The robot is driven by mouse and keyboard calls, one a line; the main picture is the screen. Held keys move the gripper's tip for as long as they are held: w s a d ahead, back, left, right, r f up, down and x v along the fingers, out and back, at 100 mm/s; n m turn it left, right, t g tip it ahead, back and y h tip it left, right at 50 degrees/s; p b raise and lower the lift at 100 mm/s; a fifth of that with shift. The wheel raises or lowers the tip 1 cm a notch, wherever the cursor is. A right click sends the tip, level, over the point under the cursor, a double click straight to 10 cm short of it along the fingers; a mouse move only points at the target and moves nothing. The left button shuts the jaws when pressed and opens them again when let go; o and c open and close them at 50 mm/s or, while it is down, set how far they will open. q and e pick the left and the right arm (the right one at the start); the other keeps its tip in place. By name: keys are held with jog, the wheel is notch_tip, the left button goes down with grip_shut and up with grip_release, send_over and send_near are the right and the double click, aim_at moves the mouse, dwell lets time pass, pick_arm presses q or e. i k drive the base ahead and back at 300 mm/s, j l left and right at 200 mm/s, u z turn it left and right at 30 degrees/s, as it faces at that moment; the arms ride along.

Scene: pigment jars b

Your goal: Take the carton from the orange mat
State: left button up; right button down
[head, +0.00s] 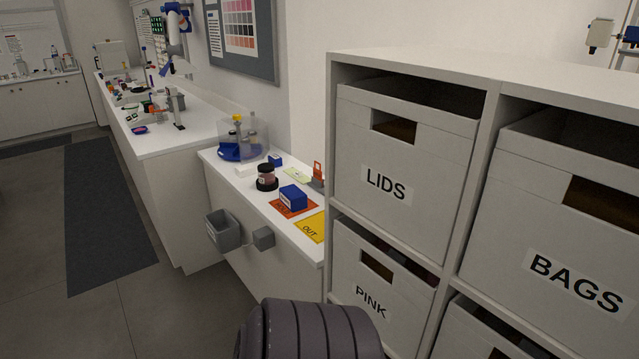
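The orange mat (277,209) lies on the white counter in the middle of the head view. Neither gripper is in view. A dark ribbed part at the bottom edge looks like part of my own body, well away from the carton.
A yellow OUT mat (311,228) lies beside the orange mat. A dark-lidded jar (266,173) stands behind the carton. A shelf with LIDS (400,145), PINK and BAGS bins blocks the right. A grey bin (222,232) hangs on the counter front. Floor at left is clear.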

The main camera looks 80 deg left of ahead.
aim_at(290, 196)
jog(key=u, duration=2.85)
jog(key=i+j+z, duration=0.35)
jog(key=i+j, duration=0.15)
jog(key=i, duration=0.1)
